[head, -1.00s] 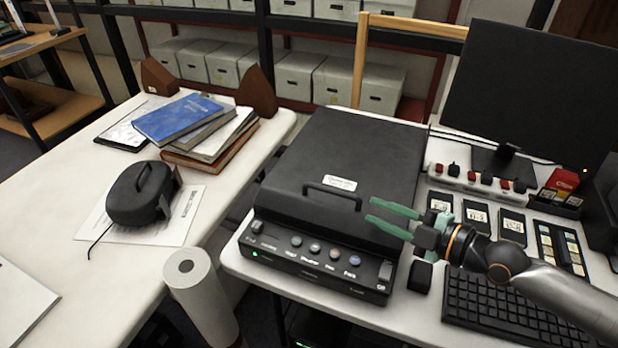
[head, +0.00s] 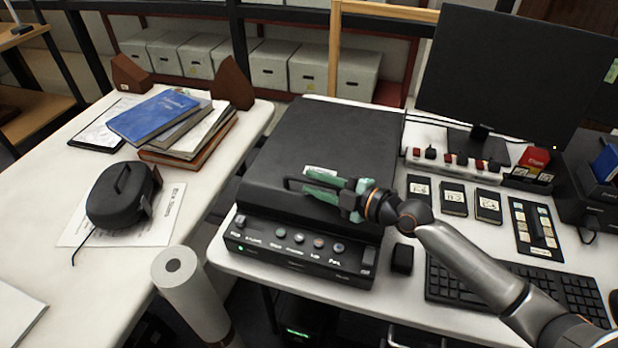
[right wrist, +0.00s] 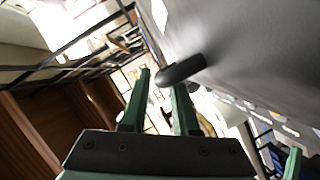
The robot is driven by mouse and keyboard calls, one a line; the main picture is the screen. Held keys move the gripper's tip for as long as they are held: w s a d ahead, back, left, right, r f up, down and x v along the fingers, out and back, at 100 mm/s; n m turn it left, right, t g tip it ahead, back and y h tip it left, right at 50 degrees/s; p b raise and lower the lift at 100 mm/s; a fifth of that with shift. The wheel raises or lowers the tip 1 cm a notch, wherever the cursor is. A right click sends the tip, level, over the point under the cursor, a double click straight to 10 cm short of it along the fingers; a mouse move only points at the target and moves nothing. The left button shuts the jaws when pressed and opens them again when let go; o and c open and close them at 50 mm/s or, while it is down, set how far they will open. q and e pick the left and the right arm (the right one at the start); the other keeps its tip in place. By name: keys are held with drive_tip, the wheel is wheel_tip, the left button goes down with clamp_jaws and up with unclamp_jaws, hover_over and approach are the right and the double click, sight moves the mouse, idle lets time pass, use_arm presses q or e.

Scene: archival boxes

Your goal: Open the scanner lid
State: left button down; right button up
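The scanner (head: 300,255) stands on the right-hand table, its black lid (head: 335,140) lying down over the base. The lid's bar handle (head: 292,183) is at the front of the lid, partly hidden by my right gripper. My right gripper (head: 309,182) reaches in from the right at the handle, its two green fingers apart. In the right wrist view, the dark handle (right wrist: 182,69) extends in between the tips of my right gripper (right wrist: 161,80), with some space visible around it. Contact cannot be told. My left gripper is not in view.
A monitor (head: 505,75), a keyboard (head: 515,290) and several small black cases (head: 453,200) are right of the scanner. A small black block (head: 402,259) sits close by its front right. Stacked books (head: 165,120) and a black case (head: 122,195) are on the left table.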

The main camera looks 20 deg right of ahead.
drive_tip(key=shift+x, duration=0.95)
clamp_jaws()
idle(0.8)
